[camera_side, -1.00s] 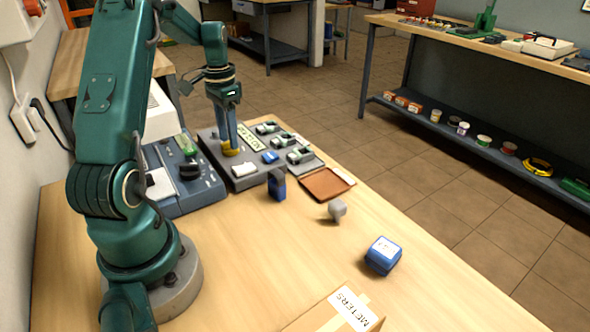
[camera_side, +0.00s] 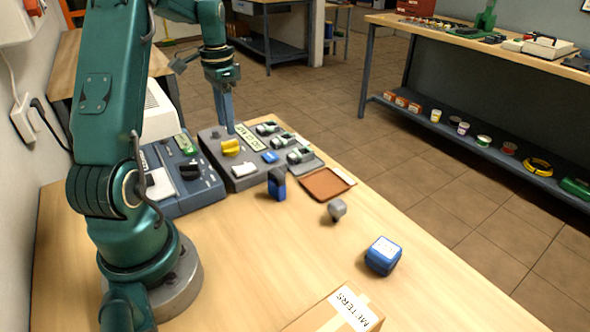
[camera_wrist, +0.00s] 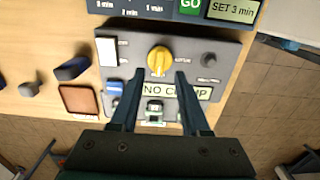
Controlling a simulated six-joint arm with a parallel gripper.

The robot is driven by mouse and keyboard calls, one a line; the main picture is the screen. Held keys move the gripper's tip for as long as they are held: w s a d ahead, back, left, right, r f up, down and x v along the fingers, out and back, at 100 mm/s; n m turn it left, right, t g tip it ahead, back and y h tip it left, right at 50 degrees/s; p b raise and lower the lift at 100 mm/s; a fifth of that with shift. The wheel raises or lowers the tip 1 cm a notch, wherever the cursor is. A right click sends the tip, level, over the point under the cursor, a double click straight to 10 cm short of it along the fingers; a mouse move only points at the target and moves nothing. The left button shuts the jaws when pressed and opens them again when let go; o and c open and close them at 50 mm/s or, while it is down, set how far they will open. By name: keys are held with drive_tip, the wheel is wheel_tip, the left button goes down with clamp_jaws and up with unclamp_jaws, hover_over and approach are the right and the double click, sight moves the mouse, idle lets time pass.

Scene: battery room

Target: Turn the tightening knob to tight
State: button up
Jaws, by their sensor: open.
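The yellow tightening knob (camera_side: 231,147) sits on a grey control panel (camera_side: 243,183). In the wrist view the knob (camera_wrist: 159,60) has its raised bar roughly upright in the picture; the small markings around it are too blurred to read. A pale display (camera_wrist: 175,91) beside it reads "NO C…P", its middle letters unclear. My gripper (camera_side: 229,131) is above and behind the knob in the side view, apart from it. In the wrist view my gripper (camera_wrist: 160,74) shows two spread fingers just below the knob, with nothing held between them.
A blue-grey unit (camera_side: 188,192) with a black knob stands left of the panel. Green clamps (camera_side: 300,155) are at the panel's right. A dark blue block (camera_side: 277,184), brown tray (camera_side: 318,187), grey knob-like piece (camera_side: 337,209) and blue box (camera_side: 383,255) lie in front.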

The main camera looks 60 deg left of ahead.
sight(229, 141)
drive_tip(key=shift+f, duration=2.25)
clamp_jaws()
drive_tip(key=shift+n, duration=0.7)
unclamp_jaws()
